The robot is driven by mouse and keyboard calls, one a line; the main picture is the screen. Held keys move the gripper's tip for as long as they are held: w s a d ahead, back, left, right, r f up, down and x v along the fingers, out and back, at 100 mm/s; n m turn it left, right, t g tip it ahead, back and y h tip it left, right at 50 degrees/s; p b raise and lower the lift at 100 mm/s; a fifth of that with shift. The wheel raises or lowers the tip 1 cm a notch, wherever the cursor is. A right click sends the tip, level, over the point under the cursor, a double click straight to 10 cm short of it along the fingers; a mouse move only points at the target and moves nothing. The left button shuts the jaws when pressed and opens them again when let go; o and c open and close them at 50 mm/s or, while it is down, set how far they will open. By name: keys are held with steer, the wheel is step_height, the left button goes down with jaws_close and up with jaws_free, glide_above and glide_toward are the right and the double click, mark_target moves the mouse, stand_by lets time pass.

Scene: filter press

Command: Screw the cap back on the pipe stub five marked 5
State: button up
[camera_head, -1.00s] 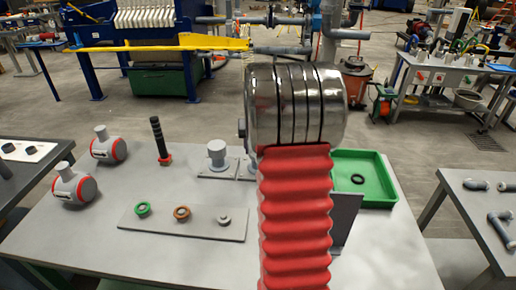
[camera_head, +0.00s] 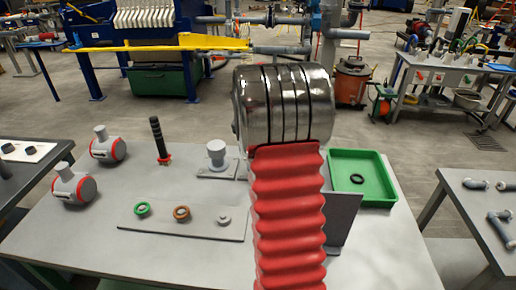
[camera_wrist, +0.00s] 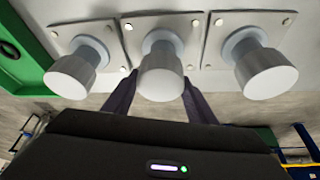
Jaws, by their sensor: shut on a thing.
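In the wrist view three grey pipe stubs stand in a row on square bolted plates, each with a pale cap at its end: the left cap (camera_wrist: 73,72), the middle cap (camera_wrist: 162,75) and the right cap (camera_wrist: 265,70). My gripper (camera_wrist: 160,84) is shut on the middle cap, one dark finger on each side. The middle cap lines up with its stub (camera_wrist: 162,40); how far it sits on the thread cannot be told. No number marks are readable. In the head view one capped stub (camera_head: 217,152) shows; my arm hides the others and my gripper.
A green tray (camera_head: 375,154) with a black ring (camera_head: 357,179) is at the table's right. A plate with several rings (camera_head: 185,226), a black ribbed rod (camera_head: 158,138) and two grey-red fittings (camera_head: 107,148) stand to the left. The front left of the table is clear.

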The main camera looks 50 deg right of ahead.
steer(key=shift+w+a+r, duration=0.1)
steer(key=shift+w+r, duration=0.15)
steer(key=shift+w, duration=0.1)
steer(key=shift+m+g+h, duration=0.3)
steer(key=shift+m+g, duration=0.5)
steer(key=shift+m, duration=2)
steer(key=shift+m+g, duration=0.9)
steer(key=shift+m, duration=1.1)
steer(key=shift+o, duration=0.2)
steer(key=shift+m+g+y, duration=0.3)
steer(key=shift+m+y, duration=0.1)
steer(key=shift+m, duration=0.4)
steer(key=shift+m+g+y, duration=0.3)
steer(key=shift+m+g, duration=0.2)
steer(key=shift+m, duration=1.1)
steer(key=c, duration=0.6)
